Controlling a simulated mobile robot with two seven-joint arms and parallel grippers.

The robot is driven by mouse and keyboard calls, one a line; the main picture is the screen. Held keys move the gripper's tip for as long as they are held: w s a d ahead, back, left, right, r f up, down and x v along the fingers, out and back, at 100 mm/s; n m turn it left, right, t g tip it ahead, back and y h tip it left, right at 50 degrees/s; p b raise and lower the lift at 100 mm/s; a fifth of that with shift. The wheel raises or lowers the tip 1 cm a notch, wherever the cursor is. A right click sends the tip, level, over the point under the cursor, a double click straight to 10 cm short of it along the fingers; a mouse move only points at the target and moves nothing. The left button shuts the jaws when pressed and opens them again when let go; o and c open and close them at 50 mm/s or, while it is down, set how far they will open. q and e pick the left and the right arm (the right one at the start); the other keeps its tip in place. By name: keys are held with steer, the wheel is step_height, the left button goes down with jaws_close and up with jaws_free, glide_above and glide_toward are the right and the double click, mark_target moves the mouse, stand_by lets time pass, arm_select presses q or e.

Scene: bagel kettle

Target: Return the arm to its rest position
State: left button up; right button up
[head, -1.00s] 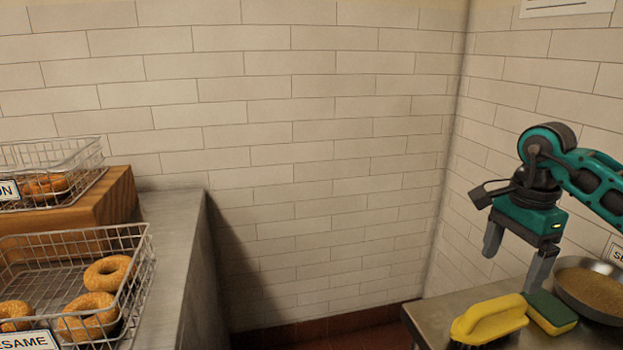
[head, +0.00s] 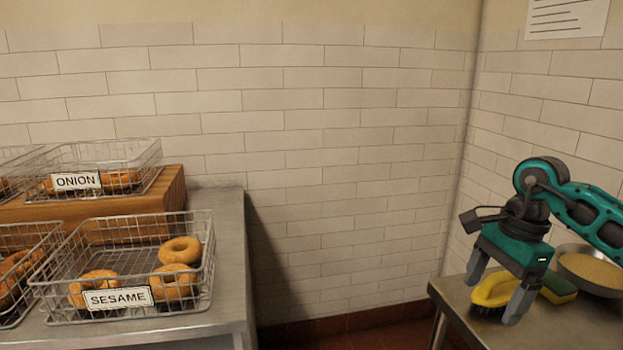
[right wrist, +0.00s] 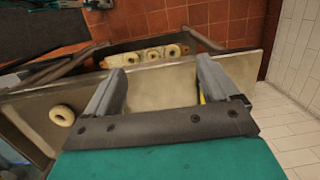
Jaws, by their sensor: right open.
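My right arm comes in from the right edge of the head view. Its teal and black right gripper (head: 494,295) points down over the front of the right steel table, with its two grey fingers apart and nothing between them. In the right wrist view the fingers (right wrist: 155,80) are also spread and empty. A yellow-handled brush (head: 490,289) shows behind the fingers in the head view. My left arm and gripper are not in view.
A steel counter (head: 231,230) at left holds wire baskets of bagels, including the SESAME basket (head: 205,262) and the ONION basket (head: 150,160) on a wooden riser. A sponge (head: 558,288) and a pan of seeds (head: 600,270) are on the right table (head: 570,322).

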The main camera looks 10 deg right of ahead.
steer(key=s+a+f+m+t+y, duration=0.1)
steer(key=a+f+m+t+y, duration=0.15)
steer(key=a+m+y, duration=0.85)
steer(key=s+a+f+m+t+y, duration=0.1)
steer(key=a+m+t+y, duration=0.35)
steer(key=a, duration=1.15)
steer(key=d+f+m+t+h, duration=0.4)
steer(key=f+m+t+h, duration=0.15)
steer(key=m, duration=0.75)
steer(key=d+f+m+t+h, duration=0.35)
steer(key=f+m+h, duration=0.2)
steer(key=m, duration=0.75)
steer(key=s+d+f+m+g+h, duration=0.3)
steer(key=s+f+m+g+h, duration=0.1)
steer(key=s+f+m, duration=0.7)
step_height(320, 180, down, 3)
steer(key=shift+s+r+g, duration=0.1)
steer(key=shift+s+g, duration=0.5)
